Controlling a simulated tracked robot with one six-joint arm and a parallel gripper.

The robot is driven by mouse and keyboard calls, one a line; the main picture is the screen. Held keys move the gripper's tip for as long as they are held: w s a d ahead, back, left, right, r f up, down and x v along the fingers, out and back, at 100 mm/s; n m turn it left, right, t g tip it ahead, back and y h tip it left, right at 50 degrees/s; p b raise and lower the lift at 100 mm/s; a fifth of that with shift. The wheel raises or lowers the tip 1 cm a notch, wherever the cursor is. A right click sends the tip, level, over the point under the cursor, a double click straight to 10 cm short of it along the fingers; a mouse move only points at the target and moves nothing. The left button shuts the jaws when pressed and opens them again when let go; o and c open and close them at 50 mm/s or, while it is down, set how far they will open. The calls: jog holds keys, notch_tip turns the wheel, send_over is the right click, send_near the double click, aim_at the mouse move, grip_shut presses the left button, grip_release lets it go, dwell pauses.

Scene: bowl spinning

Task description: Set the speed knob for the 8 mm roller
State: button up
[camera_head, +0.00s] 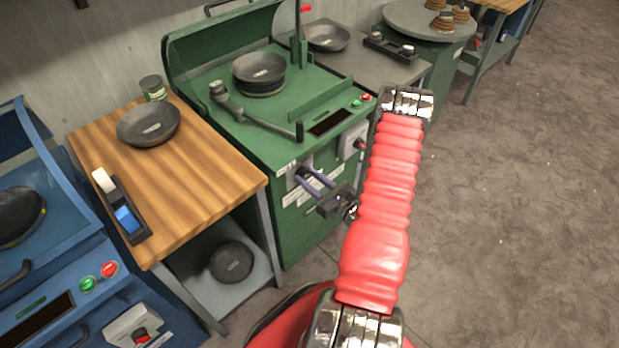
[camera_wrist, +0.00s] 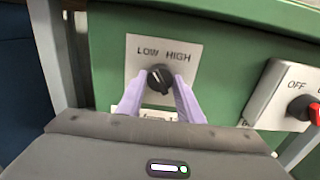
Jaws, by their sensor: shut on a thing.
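The speed knob (camera_wrist: 160,79) is a round black knob on a white plate (camera_wrist: 138,52) marked LOW and HIGH, on the front of the green machine. In the wrist view my gripper (camera_wrist: 162,86) has its two pale purple fingers on either side of the knob, shut on it. A pale mark on the knob is partly visible, but its exact setting is hard to read. In the head view my gripper (camera_head: 308,178) reaches the plate on the front of the green machine (camera_head: 300,237); the fingers hide the knob there. A roller arm (camera_head: 255,117) lies across the machine top.
A wooden table (camera_head: 200,165) with a dark bowl (camera_head: 148,124) and a tray of rollers (camera_head: 122,207) stands left. A blue machine (camera_head: 60,270) is further left. Open floor lies right.

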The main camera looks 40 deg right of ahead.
jog(key=shift+m, duration=0.4)
jog(key=m, duration=0.2)
jog(key=shift+m, duration=0.4)
jog(key=m, duration=0.3)
jog(key=shift+m, duration=0.3)
jog(key=m, duration=0.6)
jog(key=shift+d+m, duration=0.15)
jog(key=shift+m, duration=0.25)
jog(key=o, duration=1.1)
jog(key=shift+c, duration=0.2)
jog(key=shift+s, duration=0.1)
jog(key=s, duration=1.3)
jog(key=shift+s, duration=0.3)
jog(key=shift+f, duration=0.15)
